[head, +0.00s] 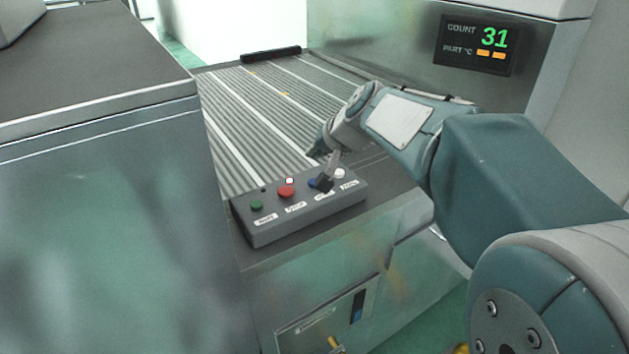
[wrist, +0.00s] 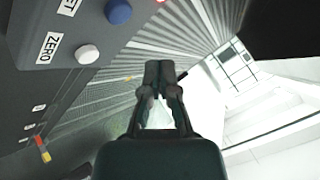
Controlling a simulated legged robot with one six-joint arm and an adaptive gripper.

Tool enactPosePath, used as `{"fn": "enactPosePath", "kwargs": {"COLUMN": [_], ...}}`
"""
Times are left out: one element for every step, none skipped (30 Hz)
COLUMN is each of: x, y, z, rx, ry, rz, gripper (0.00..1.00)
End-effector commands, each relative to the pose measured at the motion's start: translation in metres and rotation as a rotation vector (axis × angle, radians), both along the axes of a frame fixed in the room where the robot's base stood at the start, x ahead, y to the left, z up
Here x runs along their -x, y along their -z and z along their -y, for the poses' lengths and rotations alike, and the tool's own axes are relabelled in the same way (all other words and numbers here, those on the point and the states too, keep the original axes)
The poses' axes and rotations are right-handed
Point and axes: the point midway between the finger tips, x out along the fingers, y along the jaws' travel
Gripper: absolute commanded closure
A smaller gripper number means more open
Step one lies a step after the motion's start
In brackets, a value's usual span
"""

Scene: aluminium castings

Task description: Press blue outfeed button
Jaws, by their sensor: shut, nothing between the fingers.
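The grey control box (head: 300,212) stands at the near end of the ribbed conveyor, with a row of buttons on top. In the wrist view, my gripper's fingertips (wrist: 159,70) show together, to the right of and below the blue button.
A green button (head: 256,205) and a red button (head: 286,191) sit left of the blue one. A white button (head: 339,173) is to its right, labelled ZERO in the wrist view (wrist: 87,54). A display (head: 477,44) reads COUNT 31. A metal cabinet (head: 100,220) stands left.

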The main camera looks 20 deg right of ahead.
Motion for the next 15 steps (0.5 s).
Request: {"fn": "enactPosePath", "kwargs": {"x": [0.0, 0.001, 0.001, 0.0, 0.0, 0.0, 0.0, 0.0, 0.0, 0.0, 0.0, 0.0, 0.0, 0.0, 0.0], "y": [0.008, 0.012, 0.017, 0.02, 0.023, 0.028, 0.03, 0.032, 0.035, 0.037, 0.038, 0.04, 0.041, 0.041, 0.041], "z": [0.0, 0.0, 0.0, 0.0, 0.0, 0.0, 0.0, 0.0, 0.0, 0.0, 0.0, 0.0, 0.0, 0.0, 0.0], "rx": [0.0, 0.0, 0.0, 0.0, 0.0, 0.0, 0.001, 0.001, 0.001, 0.001, 0.001, 0.001, 0.001, 0.001, 0.001], "ry": [-0.001, 0.0, 0.001, 0.0, 0.0, 0.0, 0.0, 0.0, 0.0, -0.001, 0.0, 0.0, 0.001, 0.001, 0.001], "rz": [-0.002, -0.004, -0.003, -0.002, -0.003, -0.003, -0.001, -0.001, -0.001, -0.001, -0.001, -0.001, 0.0, 0.0, 0.0], "gripper": [1.0, 1.0, 1.0, 1.0, 1.0, 1.0, 1.0, 1.0, 1.0, 1.0, 1.0, 1.0, 1.0, 1.0, 1.0]}}
